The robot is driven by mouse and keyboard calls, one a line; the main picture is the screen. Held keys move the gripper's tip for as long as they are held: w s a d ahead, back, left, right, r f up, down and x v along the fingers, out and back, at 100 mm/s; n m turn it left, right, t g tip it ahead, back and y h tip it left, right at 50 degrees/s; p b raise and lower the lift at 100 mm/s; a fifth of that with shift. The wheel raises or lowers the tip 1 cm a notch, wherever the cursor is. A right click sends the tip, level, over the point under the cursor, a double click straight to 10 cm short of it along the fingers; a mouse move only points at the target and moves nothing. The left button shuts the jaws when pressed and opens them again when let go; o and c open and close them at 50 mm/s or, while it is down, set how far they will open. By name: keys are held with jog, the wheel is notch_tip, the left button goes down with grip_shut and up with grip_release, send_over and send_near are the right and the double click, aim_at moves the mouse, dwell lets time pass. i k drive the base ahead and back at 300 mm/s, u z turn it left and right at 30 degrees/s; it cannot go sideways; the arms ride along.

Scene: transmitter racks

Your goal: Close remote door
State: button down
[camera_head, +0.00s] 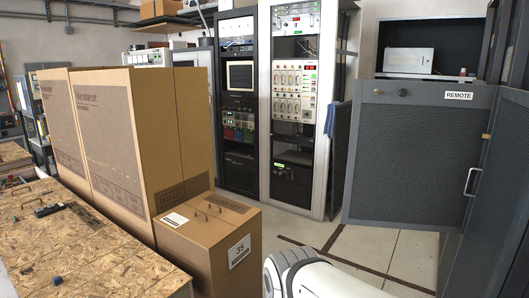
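The remote door (415,145) is a dark grey panel with a mesh face at the right of the head view. A white label on its upper right reads REMOTE. A small brass knob sits near its upper left corner. The door appears to stand open, swung out from its rack, with floor visible below its lower edge. Its hinge side seems to be at the right, but I cannot see the hinges clearly. A white rounded part of my arm shows at the bottom centre, apart from the door in the picture. My gripper is not in view.
Tall cardboard boxes (150,130) and a smaller box (208,235) stand at the left beside a chipboard surface (85,250). Equipment racks (296,100) stand behind. A dark cabinet with a metal handle (472,181) is at the far right. Floor (385,250) is clear before the door.

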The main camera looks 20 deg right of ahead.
aim_at(413, 145)
jog(key=z, duration=0.1)
jog(key=i, duration=1.5)
jog(key=z, duration=0.9)
jog(key=i, duration=0.35)
jog(key=z, duration=0.1)
jog(key=k, duration=0.75)
jog(key=z, duration=0.2)
jog(key=i, duration=0.75)
jog(key=u, duration=0.1)
